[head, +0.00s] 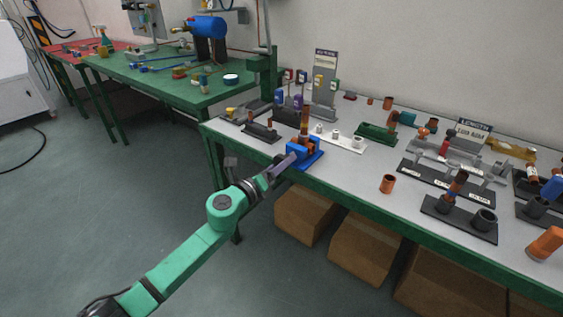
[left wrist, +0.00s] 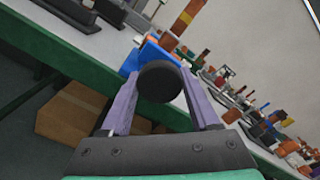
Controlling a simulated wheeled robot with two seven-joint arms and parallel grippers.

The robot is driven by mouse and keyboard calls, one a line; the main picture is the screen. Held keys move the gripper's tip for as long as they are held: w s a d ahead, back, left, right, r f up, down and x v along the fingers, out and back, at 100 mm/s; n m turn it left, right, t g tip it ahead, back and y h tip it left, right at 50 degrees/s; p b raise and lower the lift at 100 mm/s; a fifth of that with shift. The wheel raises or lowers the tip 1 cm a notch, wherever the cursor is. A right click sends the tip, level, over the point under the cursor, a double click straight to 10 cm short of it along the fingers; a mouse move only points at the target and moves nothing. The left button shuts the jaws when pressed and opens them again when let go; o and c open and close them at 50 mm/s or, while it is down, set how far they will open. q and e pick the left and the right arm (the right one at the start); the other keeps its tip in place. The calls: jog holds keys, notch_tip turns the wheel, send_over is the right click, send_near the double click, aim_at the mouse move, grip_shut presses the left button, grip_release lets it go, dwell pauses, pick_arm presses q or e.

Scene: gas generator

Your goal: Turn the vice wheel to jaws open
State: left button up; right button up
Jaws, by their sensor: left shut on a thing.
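The blue vice (head: 308,156) stands at the front edge of the grey bench, with an orange-brown banded upright piece (head: 304,122) at its jaws. My left gripper (head: 284,163) reaches up to the front of the vice. In the left wrist view, the round black vice wheel (left wrist: 160,82) sits between the two purple fingers, and the blue vice body (left wrist: 134,60) shows just behind it. The gripper is shut on the wheel. The wheel hides much of the vice in that view, and the jaw gap cannot be made out. My right gripper is not in view.
The grey bench (head: 345,175) carries dark fixture blocks, a white holder (head: 340,140) and a copper cup (head: 388,184) to the right of the vice. Cardboard boxes (head: 305,213) stand under the bench. The floor at the left is clear.

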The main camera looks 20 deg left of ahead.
pick_arm(q)
jog(key=n+p, duration=0.2)
jog(key=n, duration=0.3)
jog(key=shift+r+n, duration=0.15)
jog(key=shift+n, duration=0.15)
jog(key=shift+n+p, duration=0.75)
jog(key=shift+n, duration=1.25)
jog(key=o, duration=1.3)
jog(key=shift+o, duration=0.2)
jog(key=shift+s, duration=0.1)
jog(key=b+v, duration=0.1)
jog(key=v, duration=1.3)
jog(key=shift+s, duration=0.2)
